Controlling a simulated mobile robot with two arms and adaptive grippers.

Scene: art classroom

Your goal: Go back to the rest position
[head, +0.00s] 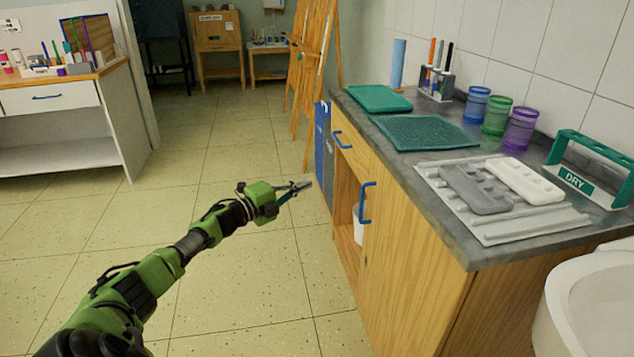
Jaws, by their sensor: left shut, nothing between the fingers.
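My left gripper (299,187) is at the end of the green and black arm that reaches in from the lower left. It is shut and empty, held over the open floor just left of the wooden counter cabinet. Its fingers point right, toward the cabinet front, and look apart from it. My right gripper is not in view.
The grey counter (431,183) carries two green mats, a pale tray (480,226) with palettes, several coloured cups and a green DRY rack (587,178). Blue handles (366,203) stick out from the cabinet. A white basin (592,300) is at right. Floor at left is clear.

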